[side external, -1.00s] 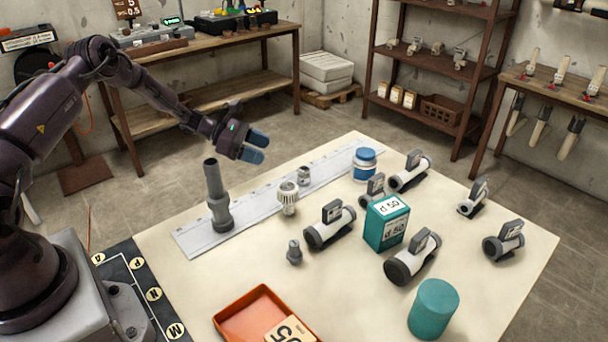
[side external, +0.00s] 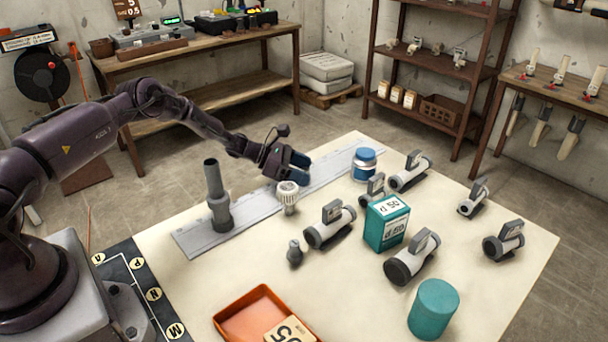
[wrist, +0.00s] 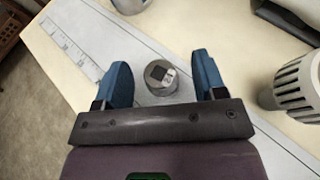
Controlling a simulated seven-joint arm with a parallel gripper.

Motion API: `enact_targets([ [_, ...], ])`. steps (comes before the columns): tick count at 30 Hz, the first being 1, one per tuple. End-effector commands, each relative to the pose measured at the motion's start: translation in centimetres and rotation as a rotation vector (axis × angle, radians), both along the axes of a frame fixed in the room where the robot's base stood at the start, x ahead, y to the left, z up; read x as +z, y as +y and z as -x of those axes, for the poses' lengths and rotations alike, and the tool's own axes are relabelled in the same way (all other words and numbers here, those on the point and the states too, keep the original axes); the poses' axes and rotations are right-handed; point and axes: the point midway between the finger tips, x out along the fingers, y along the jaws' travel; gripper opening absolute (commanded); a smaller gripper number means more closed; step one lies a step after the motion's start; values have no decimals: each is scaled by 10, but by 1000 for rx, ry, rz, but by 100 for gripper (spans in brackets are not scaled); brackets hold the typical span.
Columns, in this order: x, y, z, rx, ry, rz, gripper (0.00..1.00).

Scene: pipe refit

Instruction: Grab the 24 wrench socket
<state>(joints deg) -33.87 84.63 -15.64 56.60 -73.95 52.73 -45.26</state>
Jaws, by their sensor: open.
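A short grey metal cylinder (wrist: 161,84), which looks like a socket, stands on the pale measuring strip in the wrist view. It has a dark square patch on its top; I cannot read a size on it. In the side view it is hidden behind my gripper. My gripper (side external: 298,163) is open above the strip, with blue fingers. In the wrist view its fingertips (wrist: 160,66) lie on either side of the cylinder, with gaps showing on both sides and nothing gripped.
A ribbed white fitting (side external: 288,198) stands close by my gripper. A tall grey pipe (side external: 217,195) and a blue jar (side external: 364,165) stand on the strip (side external: 190,240). Clamped pipe pieces, a teal box (side external: 386,225) and an orange tray (side external: 240,318) occupy the table.

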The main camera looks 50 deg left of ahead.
Motion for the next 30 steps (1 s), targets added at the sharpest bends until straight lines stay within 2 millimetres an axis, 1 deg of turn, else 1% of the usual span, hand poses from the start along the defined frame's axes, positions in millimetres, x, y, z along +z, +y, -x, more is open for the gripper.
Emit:
enact_targets([
  [3,-3,-5,-5,0,1,-1,64],
  [9,-3,-5,-5,1,0,-1,64],
  [10,-3,-5,-5,0,1,-1,60],
  [11,-3,-5,-5,0,1,-1,53],
  [12,-3,-5,-5,0,1,-1,44],
  [14,-3,-5,-5,0,1,-1,30],
  [15,-3,-5,-5,0,1,-1,21],
  [16,-3,-5,-5,0,1,-1,14],
  [17,-3,-5,-5,0,1,-1,10],
  [25,0,-4,-5,1,-1,-1,10],
  [28,10,-4,-6,1,-3,-1,10],
  [30,23,-4,-6,1,-2,-3,10],
])
